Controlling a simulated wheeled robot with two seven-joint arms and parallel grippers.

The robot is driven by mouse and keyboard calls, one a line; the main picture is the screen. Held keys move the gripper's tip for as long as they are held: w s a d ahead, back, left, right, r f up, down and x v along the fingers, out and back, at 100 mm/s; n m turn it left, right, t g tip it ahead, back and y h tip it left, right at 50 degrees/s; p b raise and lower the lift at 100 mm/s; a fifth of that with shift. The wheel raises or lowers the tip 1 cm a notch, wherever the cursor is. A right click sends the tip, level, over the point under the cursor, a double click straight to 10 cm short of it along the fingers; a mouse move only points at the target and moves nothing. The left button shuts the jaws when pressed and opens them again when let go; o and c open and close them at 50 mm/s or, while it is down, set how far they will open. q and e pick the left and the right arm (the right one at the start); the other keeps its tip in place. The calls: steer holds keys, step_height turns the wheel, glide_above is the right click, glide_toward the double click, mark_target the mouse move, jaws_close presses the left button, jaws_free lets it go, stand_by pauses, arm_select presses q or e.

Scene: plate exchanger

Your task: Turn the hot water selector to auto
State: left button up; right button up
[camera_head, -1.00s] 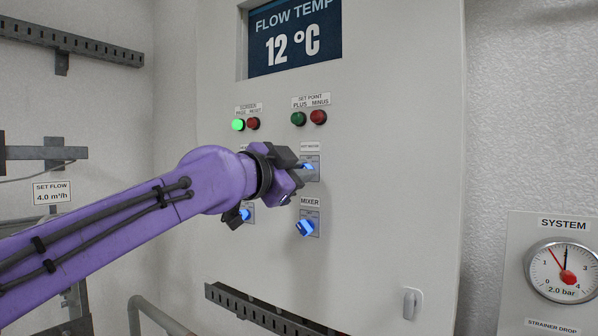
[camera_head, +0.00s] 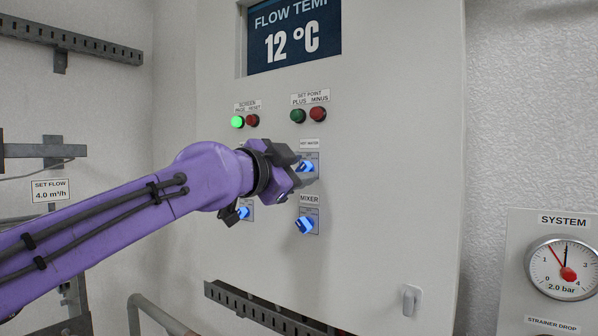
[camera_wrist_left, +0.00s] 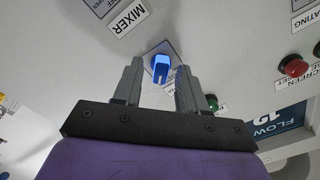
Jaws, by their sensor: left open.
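The hot water selector (camera_head: 307,166) is a blue knob on a small grey plate under the hot water label (camera_head: 310,144), on the pale cabinet front. My left gripper (camera_head: 303,172) is at this knob and partly covers it and its plate. In the left wrist view the blue knob (camera_wrist_left: 160,68) sits between the two fingertips of my open left gripper (camera_wrist_left: 160,76), with a visible gap on each side. The knob's marked positions are too small to read. My right gripper is not in view.
The mixer selector (camera_head: 306,224) is close below, and another blue selector (camera_head: 245,212) is partly hidden behind my gripper. Above are a lit green button (camera_head: 237,121), a red button (camera_head: 252,120), and the set point buttons (camera_head: 308,115). A pressure gauge (camera_head: 563,270) is at right.

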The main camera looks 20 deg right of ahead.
arm_select(q)
steer(key=b+v, duration=0.5)
steer(key=v, duration=0.5)
steer(key=shift+s, duration=0.1)
